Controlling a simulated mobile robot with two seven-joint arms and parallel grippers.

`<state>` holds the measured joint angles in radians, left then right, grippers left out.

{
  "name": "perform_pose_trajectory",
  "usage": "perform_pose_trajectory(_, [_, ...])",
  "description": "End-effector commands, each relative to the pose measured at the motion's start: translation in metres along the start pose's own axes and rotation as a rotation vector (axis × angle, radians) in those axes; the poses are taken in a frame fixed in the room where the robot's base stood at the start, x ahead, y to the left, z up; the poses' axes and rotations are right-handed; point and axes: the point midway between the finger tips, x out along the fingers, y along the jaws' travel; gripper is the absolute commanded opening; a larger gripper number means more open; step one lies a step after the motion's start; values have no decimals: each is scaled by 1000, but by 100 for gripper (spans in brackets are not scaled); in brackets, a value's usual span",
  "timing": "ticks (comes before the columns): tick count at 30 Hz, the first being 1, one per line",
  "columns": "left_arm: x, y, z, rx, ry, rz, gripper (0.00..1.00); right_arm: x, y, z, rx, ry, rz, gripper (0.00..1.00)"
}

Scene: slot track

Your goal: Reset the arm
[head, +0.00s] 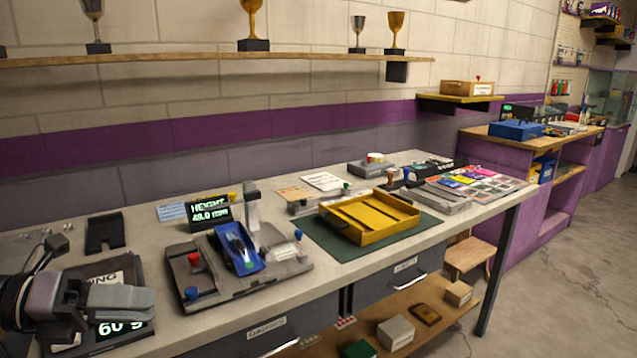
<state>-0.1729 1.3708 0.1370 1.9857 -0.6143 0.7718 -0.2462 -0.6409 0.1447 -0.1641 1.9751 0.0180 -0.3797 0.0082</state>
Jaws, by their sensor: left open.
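My left gripper (148,303) comes in at the lower left edge and points right, with its jaws open. I see nothing between its fingers. It hangs in front of a dark scale (136,329) with a lit readout and partly hides it. My right gripper is not in view.
The workbench (313,293) also bears a height display (209,211), a yellow tray (371,217) on a green mat (318,236), and stamps and cards at the right. A shelf (180,58) with trophies runs along the wall above. Bare bench shows along the front edge.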

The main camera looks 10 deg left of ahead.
Motion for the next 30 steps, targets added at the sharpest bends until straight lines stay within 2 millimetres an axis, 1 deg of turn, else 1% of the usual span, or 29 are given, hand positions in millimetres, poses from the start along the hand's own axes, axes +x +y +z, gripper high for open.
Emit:
perform_pose_trajectory(1, [4, 8, -1, -112, -78, -47, 48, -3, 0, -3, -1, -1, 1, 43])
perform_pose_trajectory(5, [12, 35, -6, -389, -270, -132, 48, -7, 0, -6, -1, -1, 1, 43])
perform_pose_trajectory(8, [16, 60, -16, -614, -413, -179, 48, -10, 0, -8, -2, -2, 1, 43])
perform_pose_trajectory(11, [20, 87, -32, -841, -547, -210, 48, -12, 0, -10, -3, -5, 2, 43])
perform_pose_trajectory(14, [25, 114, -56, -1071, -672, -226, 48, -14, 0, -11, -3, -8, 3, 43])
perform_pose_trajectory(17, [33, 140, -89, -1310, -790, -229, 48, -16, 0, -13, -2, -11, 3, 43])
perform_pose_trajectory(19, [41, 155, -117, -1485, -869, -221, 48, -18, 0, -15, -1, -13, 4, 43])
perform_pose_trajectory(20, [44, 161, -130, -1562, -902, -218, 48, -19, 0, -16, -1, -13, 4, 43])
perform_pose_trajectory(21, [50, 167, -148, -1662, -942, -209, 48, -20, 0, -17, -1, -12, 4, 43])
perform_pose_trajectory(22, [55, 171, -162, -1737, -970, -201, 48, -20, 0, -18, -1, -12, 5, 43])
perform_pose_trajectory(24, [66, 176, -194, -1904, -1030, -180, 48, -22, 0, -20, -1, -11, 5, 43])
perform_pose_trajectory(27, [82, 178, -235, -2106, -1092, -147, 48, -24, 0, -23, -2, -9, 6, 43])
perform_pose_trajectory(30, [95, 175, -264, -2251, -1128, -118, 48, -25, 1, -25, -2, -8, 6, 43])
